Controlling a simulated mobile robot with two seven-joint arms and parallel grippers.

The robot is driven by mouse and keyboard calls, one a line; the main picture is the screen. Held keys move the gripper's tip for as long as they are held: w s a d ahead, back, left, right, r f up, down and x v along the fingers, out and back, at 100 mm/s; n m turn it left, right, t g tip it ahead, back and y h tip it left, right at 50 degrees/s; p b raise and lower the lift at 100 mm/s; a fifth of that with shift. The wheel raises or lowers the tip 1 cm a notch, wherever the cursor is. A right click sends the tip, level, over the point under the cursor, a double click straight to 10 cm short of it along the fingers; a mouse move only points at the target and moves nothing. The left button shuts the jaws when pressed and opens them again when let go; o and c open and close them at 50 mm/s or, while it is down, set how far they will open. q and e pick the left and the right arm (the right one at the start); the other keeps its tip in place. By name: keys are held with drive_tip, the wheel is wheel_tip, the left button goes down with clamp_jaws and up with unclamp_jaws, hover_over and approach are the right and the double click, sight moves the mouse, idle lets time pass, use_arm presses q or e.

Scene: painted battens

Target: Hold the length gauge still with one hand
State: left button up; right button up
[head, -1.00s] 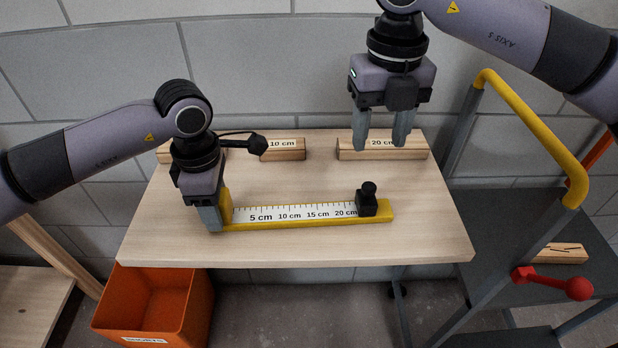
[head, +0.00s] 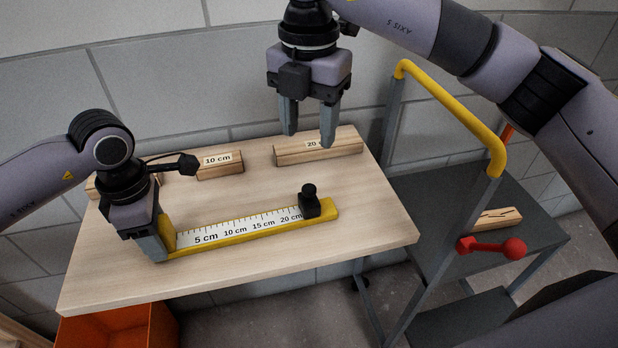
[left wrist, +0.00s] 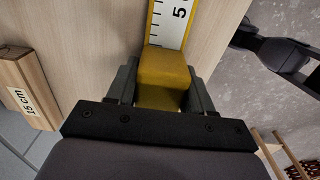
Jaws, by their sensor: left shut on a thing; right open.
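The length gauge (head: 255,234) is a yellow bar with a white scale marked from 5 cm to 20 cm and a black knobbed slider (head: 310,203) near its right end. It lies on the table. My left gripper (head: 158,246) is shut on the raised yellow end block at its left end. In the left wrist view the yellow block (left wrist: 163,72) sits between both fingers. My right gripper (head: 308,138) is open and empty, in the air above the back of the table by the batten marked 20 cm (head: 340,151).
A batten marked 10 cm (head: 220,165) lies at the back. One marked 15 cm shows in the left wrist view (left wrist: 27,90). A grey trolley (head: 540,225) with a yellow handle stands right, holding a wooden piece (head: 497,218). An orange bin (head: 120,328) is below the table front.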

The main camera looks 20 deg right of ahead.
sight(309, 187)
wheel_tip(309, 187, down, 11)
drive_tip(key=shift+f, duration=0.2)
idle(0.3)
